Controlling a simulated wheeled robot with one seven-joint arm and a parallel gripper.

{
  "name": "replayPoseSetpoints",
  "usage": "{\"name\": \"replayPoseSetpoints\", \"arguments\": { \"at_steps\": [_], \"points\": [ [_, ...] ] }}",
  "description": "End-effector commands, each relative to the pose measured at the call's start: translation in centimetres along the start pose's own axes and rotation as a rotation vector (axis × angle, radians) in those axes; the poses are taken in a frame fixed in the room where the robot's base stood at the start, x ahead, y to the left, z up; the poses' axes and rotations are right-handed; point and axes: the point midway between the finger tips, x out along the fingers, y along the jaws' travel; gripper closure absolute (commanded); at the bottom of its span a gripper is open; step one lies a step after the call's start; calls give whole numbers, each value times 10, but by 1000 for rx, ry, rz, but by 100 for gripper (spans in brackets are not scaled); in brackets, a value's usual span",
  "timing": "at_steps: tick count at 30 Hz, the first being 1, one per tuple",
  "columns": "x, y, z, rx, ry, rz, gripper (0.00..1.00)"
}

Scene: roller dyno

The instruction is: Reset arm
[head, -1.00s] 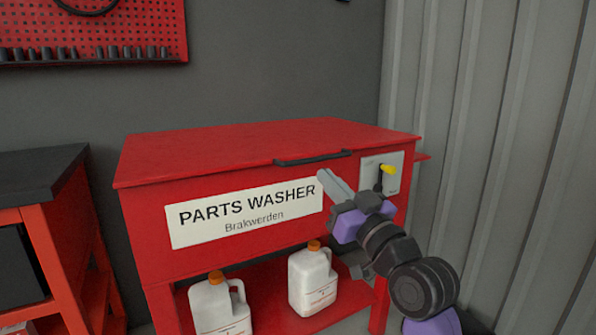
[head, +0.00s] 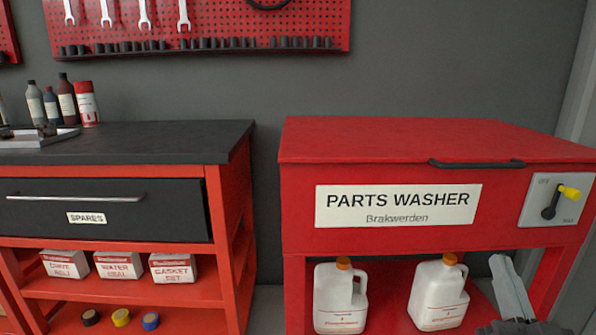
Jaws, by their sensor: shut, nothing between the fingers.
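My gripper (head: 509,285) shows at the bottom right of the head view, with its grey fingers pointing up and together. It is shut and empty, in front of the lower right part of the red parts washer (head: 300,226). It appears apart from the washer, below the switch panel (head: 539,201) with its yellow-tipped lever (head: 559,200). Most of my arm is below the picture's edge.
Two white jugs (head: 340,300) (head: 438,295) stand on the washer's lower shelf. A red workbench (head: 228,200) with a black top, a spares drawer (head: 105,209) and boxes is at the left. A red pegboard (head: 225,20) hangs behind.

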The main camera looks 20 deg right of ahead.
Motion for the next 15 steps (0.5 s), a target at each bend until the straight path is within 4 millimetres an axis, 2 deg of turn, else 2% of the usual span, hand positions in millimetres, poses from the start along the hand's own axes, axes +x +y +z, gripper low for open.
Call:
{"name": "replayPoseSetpoints", "arguments": {
  "at_steps": [1, 6, 15],
  "points": [
    [-21, -7, 14, 6, -32, -4, 100],
    [-83, -27, 44, 6, -117, -30, 100],
    [-200, -56, 75, -27, -306, -137, 100]
  ]
}}
